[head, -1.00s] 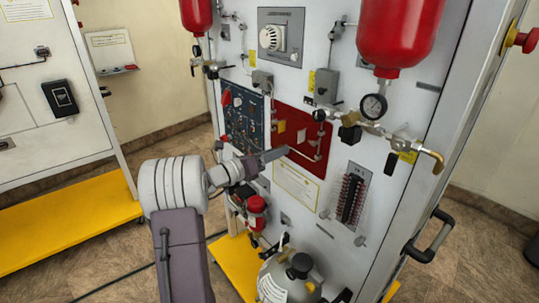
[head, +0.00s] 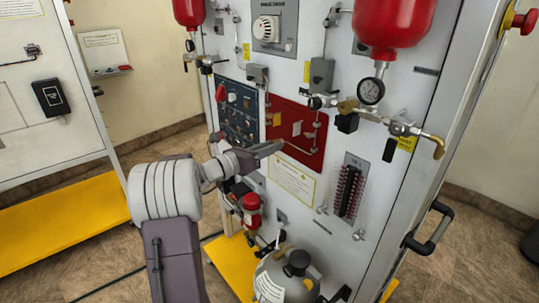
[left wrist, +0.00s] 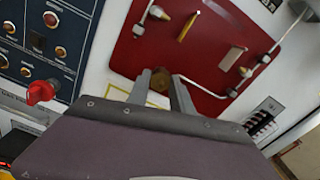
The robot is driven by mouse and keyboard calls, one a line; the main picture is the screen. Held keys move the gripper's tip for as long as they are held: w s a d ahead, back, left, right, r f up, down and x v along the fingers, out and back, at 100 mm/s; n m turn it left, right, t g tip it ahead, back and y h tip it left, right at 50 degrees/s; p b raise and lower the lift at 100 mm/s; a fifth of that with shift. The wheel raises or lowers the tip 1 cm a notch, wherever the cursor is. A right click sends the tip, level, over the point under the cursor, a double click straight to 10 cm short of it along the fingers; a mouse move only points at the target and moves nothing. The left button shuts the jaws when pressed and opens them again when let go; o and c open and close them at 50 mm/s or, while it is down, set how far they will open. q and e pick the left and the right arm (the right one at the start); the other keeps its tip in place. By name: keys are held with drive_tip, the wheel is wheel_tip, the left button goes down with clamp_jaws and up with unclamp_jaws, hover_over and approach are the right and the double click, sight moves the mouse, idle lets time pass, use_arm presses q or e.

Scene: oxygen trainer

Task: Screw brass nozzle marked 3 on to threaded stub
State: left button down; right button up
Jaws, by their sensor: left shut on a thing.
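My left gripper (head: 280,147) reaches in from the left, in front of the trainer board's lower middle. In the left wrist view its two fingers (left wrist: 160,86) are shut on a brass hexagonal piece, the nozzle (left wrist: 160,78), near their tips. The nozzle's number cannot be read, and it cannot be made out in the head view. The gripper is by the lower left edge of the red panel (head: 305,155), apparently with a gap. Small brass fittings (left wrist: 188,26) sit on that panel; I cannot tell which is the threaded stub. My right gripper is not in view.
A dark blue switch panel (head: 238,112) with a red knob (left wrist: 40,92) lies left of the red panel. A grey cylinder (head: 280,280) stands below.

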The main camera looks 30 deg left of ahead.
use_arm(q)
drive_tip(key=shift+f+m, duration=0.15)
drive_tip(key=shift+m, duration=0.15)
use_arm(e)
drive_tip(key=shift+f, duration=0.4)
use_arm(q)
drive_tip(key=m+b, duration=0.2)
drive_tip(key=b, duration=0.1)
drive_tip(key=shift+f+b, duration=0.2)
drive_tip(key=shift+b, duration=0.1)
drive_tip(key=shift+m+b, duration=0.35)
drive_tip(key=shift+m, duration=0.15)
drive_tip(key=shift+r, duration=0.2)
drive_tip(key=shift+r+m, duration=0.1)
drive_tip(key=shift+m, duration=0.2)
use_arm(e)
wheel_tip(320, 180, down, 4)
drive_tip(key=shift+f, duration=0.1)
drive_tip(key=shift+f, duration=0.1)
